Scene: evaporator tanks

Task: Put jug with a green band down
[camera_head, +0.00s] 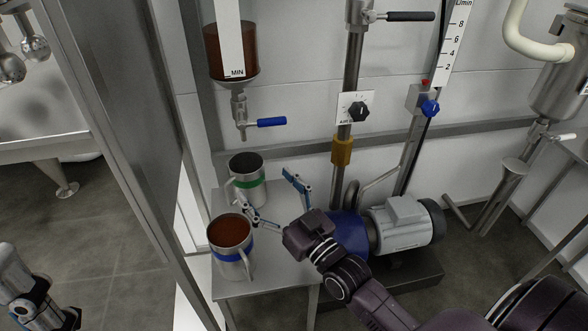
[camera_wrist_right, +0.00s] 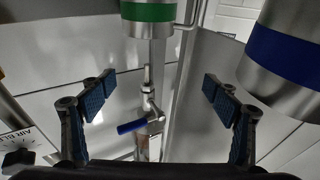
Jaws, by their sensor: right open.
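The jug with a green band (camera_head: 248,184) stands upright on the small steel table (camera_head: 270,285), below the tank's outlet; its inside looks dark.
A jug with a blue band (camera_head: 230,258), filled with brown liquid, stands nearer on the same table, close to my right gripper. A valve with a blue lever (camera_head: 271,122) hangs above the green-banded jug. A motor pump (camera_head: 398,226) stands right of the table. A metal post borders the left.

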